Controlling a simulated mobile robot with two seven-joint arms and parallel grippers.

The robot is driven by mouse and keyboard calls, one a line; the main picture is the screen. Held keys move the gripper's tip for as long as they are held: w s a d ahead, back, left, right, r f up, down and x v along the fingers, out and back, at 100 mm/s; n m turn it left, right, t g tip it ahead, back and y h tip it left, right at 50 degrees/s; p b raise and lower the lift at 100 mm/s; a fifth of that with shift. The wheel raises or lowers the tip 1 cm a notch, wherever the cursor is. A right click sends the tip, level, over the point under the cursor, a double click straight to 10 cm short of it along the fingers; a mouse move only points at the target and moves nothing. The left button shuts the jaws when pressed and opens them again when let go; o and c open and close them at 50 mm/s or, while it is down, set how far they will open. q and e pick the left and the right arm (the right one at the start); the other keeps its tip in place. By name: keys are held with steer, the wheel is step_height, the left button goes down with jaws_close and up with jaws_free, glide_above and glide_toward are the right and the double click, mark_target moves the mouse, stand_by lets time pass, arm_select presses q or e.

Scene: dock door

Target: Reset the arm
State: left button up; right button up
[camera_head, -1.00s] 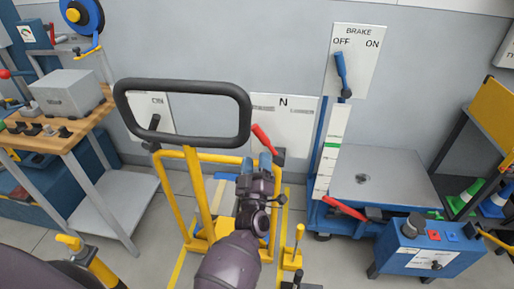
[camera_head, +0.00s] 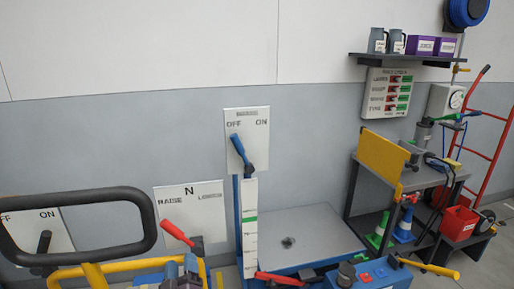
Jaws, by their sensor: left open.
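My left gripper (camera_head: 181,270) shows at the bottom edge, left of centre, with its bluish fingertips open and pointing up. I see nothing between the fingertips. The rest of that arm is cut off by the bottom edge. The gripper appears just below the red lever (camera_head: 177,233) of the RAISE, N, LOWER panel (camera_head: 190,205); whether they touch I cannot tell. My right gripper is not in view.
A black loop handle (camera_head: 140,199) and yellow frame stand at left. The OFF/ON panel (camera_head: 258,157) has a blue lever (camera_head: 240,151) leaning toward OFF. A grey platform (camera_head: 310,228) and blue control box (camera_head: 375,275) are at centre right. A shelf cart with a yellow board (camera_head: 383,160) stands further right.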

arm_select(q)
steer(key=s+a+f+m+g+h, duration=0.1)
steer(key=s+a+f+m+g, duration=0.1)
steer(key=s+f, duration=0.3)
steer(key=s+a+f+m+g+h, duration=0.2)
steer(key=s+f+m+g, duration=0.2)
steer(key=s, duration=1)
steer(key=s+a+f+m+g+h, duration=0.1)
steer(key=s+f+m+g, duration=0.3)
steer(key=s, duration=0.5)
step_height(320, 180, down, 3)
steer(key=shift+s+a+r+m+h, duration=0.15)
steer(key=shift+a+m+h, duration=0.2)
steer(key=shift+a, duration=0.2)
